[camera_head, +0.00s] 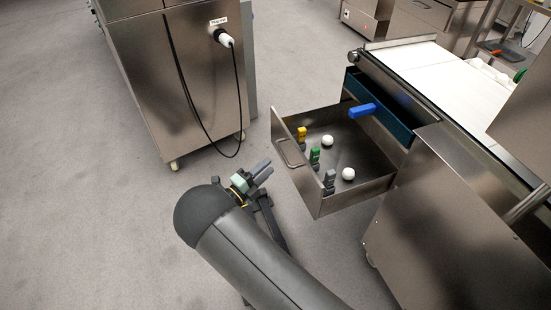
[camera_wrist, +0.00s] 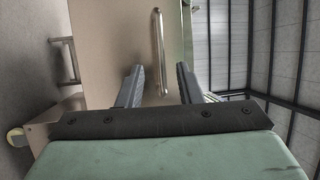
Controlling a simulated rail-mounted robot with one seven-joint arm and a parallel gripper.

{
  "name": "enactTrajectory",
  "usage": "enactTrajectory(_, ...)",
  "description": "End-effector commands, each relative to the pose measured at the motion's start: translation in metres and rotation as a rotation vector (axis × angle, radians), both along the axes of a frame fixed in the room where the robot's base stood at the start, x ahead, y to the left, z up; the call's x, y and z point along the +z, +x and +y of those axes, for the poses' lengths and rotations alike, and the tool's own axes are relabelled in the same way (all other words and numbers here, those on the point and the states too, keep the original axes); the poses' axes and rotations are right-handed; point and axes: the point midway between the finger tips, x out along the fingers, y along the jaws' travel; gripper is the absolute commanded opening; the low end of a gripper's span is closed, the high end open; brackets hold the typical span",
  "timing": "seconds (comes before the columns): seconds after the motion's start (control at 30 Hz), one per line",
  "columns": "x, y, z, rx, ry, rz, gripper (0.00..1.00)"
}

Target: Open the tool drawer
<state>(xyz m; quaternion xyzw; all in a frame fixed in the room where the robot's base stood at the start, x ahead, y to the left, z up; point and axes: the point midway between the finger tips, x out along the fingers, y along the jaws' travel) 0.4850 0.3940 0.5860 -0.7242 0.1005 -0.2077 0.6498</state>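The tool drawer (camera_head: 335,195) stands pulled out of the steel machine in the head view, its inside exposed. Its front panel (camera_wrist: 110,50) fills much of the wrist view. The bar handle (camera_head: 288,153) is on that front, and in the wrist view the handle (camera_wrist: 158,45) lies ahead of the gap between the fingertips. My gripper (camera_head: 265,171) is just left of the handle and appears apart from it. In the wrist view my gripper (camera_wrist: 159,68) has its two fingers spread with nothing between them.
The drawer holds yellow (camera_head: 302,133), green (camera_head: 315,155) and grey (camera_head: 329,180) tools and white balls (camera_head: 348,174). A blue block (camera_head: 362,110) is at its back. A wheeled steel cabinet (camera_head: 190,80) with a hanging cable stands left. The floor between is clear.

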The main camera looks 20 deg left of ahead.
Motion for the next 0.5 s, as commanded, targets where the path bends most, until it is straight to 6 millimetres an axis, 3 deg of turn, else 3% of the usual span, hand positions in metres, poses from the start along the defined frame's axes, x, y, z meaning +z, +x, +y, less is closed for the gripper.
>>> enactTrajectory(0.2, -0.009, -0.05, 0.024, 0.004, 0.0, 0.001, 0.32)
enactTrajectory(0.5, -0.017, -0.093, 0.044, 0.002, 0.0, -0.001, 0.32)
